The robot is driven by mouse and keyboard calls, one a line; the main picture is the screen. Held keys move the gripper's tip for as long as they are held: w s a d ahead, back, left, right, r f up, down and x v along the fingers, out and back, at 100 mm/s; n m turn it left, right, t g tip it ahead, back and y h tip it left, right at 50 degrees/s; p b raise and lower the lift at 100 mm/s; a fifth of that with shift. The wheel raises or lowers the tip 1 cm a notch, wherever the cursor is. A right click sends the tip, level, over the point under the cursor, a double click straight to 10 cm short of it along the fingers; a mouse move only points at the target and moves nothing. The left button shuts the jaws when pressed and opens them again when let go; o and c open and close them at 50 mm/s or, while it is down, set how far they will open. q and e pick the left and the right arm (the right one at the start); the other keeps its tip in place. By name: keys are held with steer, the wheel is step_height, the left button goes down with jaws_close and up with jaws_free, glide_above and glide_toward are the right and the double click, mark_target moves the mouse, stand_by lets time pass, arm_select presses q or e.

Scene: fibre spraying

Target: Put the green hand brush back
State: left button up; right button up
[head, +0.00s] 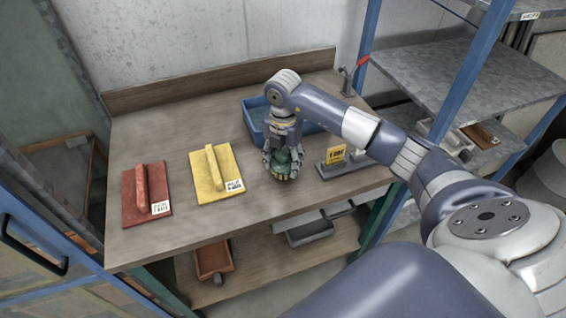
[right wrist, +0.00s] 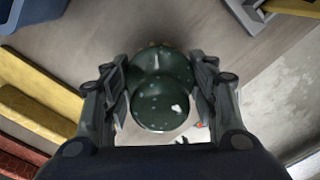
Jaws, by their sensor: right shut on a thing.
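The green hand brush (head: 283,160) is in my right gripper (head: 282,156), over the front middle of the wooden workbench (head: 190,122). In the head view the fingers hide much of it. In the right wrist view its dark green, speckled, rounded body (right wrist: 160,104) sits between the two fingers of the right gripper (right wrist: 160,88), which are shut on it from both sides. A little yellow shows at its far edge. I cannot tell whether it touches the bench top. My left gripper is not in view.
A yellow float (head: 229,178) and a red float (head: 132,208) lie to the left. A blue tray (head: 250,116) is behind the gripper. A grey block with a yellow label (head: 336,154) stands to the right. A blue-posted metal shelf (head: 440,72) rises at the right.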

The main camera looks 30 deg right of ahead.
steer(key=shift+f, duration=0.9)
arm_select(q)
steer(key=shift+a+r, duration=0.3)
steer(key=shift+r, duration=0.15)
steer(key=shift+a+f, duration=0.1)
arm_select(e)
steer(key=shift+f, duration=0.1)
steer(key=o, duration=0.5)
steer(key=shift+f, duration=0.1)
steer(key=o, duration=0.4)
steer(key=shift+o, duration=0.2)
